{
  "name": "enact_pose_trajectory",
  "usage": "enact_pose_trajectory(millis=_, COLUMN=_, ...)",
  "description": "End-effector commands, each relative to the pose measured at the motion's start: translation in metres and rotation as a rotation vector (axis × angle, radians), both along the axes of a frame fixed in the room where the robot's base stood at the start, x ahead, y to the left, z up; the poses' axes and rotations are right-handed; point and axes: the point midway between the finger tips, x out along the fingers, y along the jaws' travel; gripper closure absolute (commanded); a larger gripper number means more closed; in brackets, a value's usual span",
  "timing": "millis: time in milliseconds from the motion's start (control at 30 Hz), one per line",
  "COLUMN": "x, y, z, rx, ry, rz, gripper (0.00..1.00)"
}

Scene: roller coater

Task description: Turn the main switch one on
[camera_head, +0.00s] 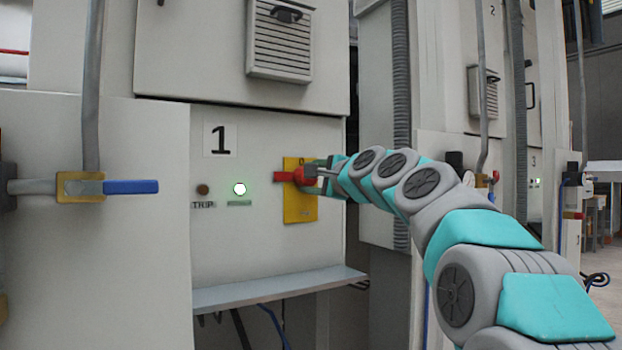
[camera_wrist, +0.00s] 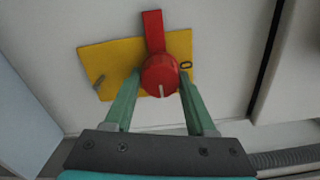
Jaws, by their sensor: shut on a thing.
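Main switch one is a red rotary knob with a bar handle (camera_wrist: 153,30) on a yellow plate (camera_head: 300,207), on the cabinet panel marked 1. In the head view the red handle (camera_head: 283,176) points left, level. In the wrist view it points up, and a white line on the knob points down. The plate's 0 mark is at the right there, and a slanted mark is at the left. My gripper (camera_head: 316,178) is shut on the red knob, with one green finger on each side (camera_wrist: 160,80). It hides part of the knob in the head view.
A green lamp (camera_head: 239,188) glows left of the plate; the TRIP lamp (camera_head: 203,189) beside it is dark. A grey shelf (camera_head: 275,289) juts out below. A blue-handled valve (camera_head: 130,187) is at the left. A ribbed conduit (camera_head: 400,100) runs vertically right of the panel.

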Motion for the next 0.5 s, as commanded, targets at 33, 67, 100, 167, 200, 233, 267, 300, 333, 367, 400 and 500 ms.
enact_pose_trajectory(millis=33, x=0.0003, y=-0.0012, z=0.0002, rx=0.004, ry=0.002, rz=-0.001, gripper=1.00)
enact_pose_trajectory(millis=67, x=0.0003, y=-0.0012, z=0.0001, rx=0.005, ry=0.002, rz=-0.001, gripper=1.00)
enact_pose_trajectory(millis=100, x=0.0004, y=-0.0013, z=0.0001, rx=0.005, ry=0.002, rz=-0.001, gripper=1.00)
enact_pose_trajectory(millis=167, x=0.0004, y=-0.0013, z=0.0001, rx=0.004, ry=0.002, rz=-0.002, gripper=1.00)
enact_pose_trajectory(millis=200, x=0.0005, y=-0.0013, z=-0.0001, rx=0.005, ry=0.002, rz=-0.001, gripper=1.00)
enact_pose_trajectory(millis=233, x=0.0005, y=-0.0013, z=-0.0001, rx=0.005, ry=0.002, rz=-0.001, gripper=1.00)
enact_pose_trajectory(millis=267, x=0.0005, y=-0.0013, z=-0.0001, rx=0.005, ry=0.002, rz=-0.001, gripper=1.00)
enact_pose_trajectory(millis=300, x=0.0005, y=-0.0013, z=-0.0001, rx=0.004, ry=0.002, rz=-0.002, gripper=1.00)
enact_pose_trajectory(millis=333, x=0.0004, y=-0.0012, z=-0.0001, rx=0.005, ry=0.002, rz=-0.001, gripper=1.00)
enact_pose_trajectory(millis=367, x=0.0004, y=-0.0012, z=-0.0002, rx=0.005, ry=0.002, rz=-0.001, gripper=1.00)
enact_pose_trajectory(millis=400, x=0.0005, y=-0.0012, z=-0.0003, rx=0.004, ry=0.003, rz=-0.001, gripper=0.40)
enact_pose_trajectory(millis=500, x=0.0004, y=-0.0009, z=-0.0002, rx=0.003, ry=0.002, rz=-0.001, gripper=0.28)
